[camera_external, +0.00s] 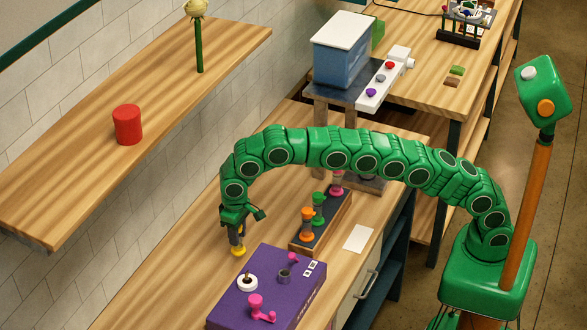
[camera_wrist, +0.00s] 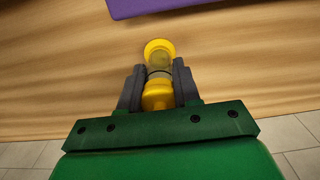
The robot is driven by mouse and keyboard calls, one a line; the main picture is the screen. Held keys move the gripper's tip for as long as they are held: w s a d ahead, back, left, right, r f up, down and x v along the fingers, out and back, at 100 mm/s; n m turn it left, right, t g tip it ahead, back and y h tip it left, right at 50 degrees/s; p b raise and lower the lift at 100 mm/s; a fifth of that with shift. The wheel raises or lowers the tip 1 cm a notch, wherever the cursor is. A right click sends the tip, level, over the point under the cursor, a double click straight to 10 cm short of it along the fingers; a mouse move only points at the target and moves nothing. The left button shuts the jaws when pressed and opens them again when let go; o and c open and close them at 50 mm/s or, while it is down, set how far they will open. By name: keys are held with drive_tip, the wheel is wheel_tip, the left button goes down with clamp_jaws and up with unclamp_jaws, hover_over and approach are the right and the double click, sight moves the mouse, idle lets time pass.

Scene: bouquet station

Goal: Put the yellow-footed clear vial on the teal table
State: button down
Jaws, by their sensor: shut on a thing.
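The yellow-footed clear vial (camera_wrist: 158,63) is upside or tilted in a way I cannot fully tell; its clear middle sits between two yellow ends in the wrist view. My gripper (camera_wrist: 159,72) is shut on its middle, with a dark finger on each side. In the external view my gripper (camera_external: 237,230) points down, and the vial's yellow foot (camera_external: 238,251) shows below it, at or just above the wooden worktop. I cannot tell whether it touches. No plainly teal tabletop shows; a dark teal frame (camera_external: 398,262) shows under the worktop.
A purple panel (camera_external: 262,284) with pink and white controls lies close to the vial. A rack (camera_external: 322,222) of colored-footed vials stands to the right, with a white card (camera_external: 358,239) beside it. A red cylinder (camera_external: 127,125) and a flower (camera_external: 199,45) stand on the shelf.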

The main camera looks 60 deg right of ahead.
drive_tip(key=shift+w+f, duration=0.2)
drive_tip(key=shift+f, duration=0.1)
drive_tip(key=shift+a+f, duration=0.1)
drive_tip(key=shift+f, duration=1.45)
drive_tip(key=shift+f, duration=0.1)
drive_tip(key=c, duration=0.8)
unclamp_jaws()
drive_tip(key=shift+w+r, duration=0.1)
drive_tip(key=shift+r, duration=3.7)
drive_tip(key=shift+r, duration=0.1)
